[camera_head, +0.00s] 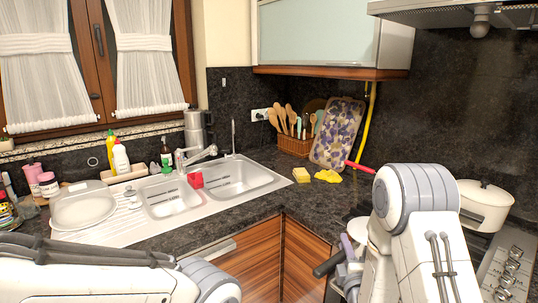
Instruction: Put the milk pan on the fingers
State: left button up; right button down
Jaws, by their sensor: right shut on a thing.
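My right gripper (345,265) is low at the right of centre, partly hidden behind my own right arm. It is shut on a black handle (328,264), which seems to belong to the milk pan; the body of the pan is mostly hidden by the arm. I cannot make out the fingers named in the task. My left arm crosses the bottom left corner, and its gripper is out of the picture.
A white lidded pot (485,208) stands on the right, behind the stove knobs (508,270). A red handle (360,167) sticks out behind my right arm. A yellow sponge (301,175) and yellow cloth (328,177) lie on the dark counter (285,193), right of the double sink (240,180).

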pick_arm(q)
notch_tip(320, 180, down, 3)
jog(key=shift+b, duration=1)
pick_arm(e)
notch_tip(320, 180, down, 7)
jog(key=s+a+y, duration=0.1)
jog(key=s+a, duration=0.1)
jog(key=shift+s+r, duration=0.15)
jog(key=shift+s, duration=0.2)
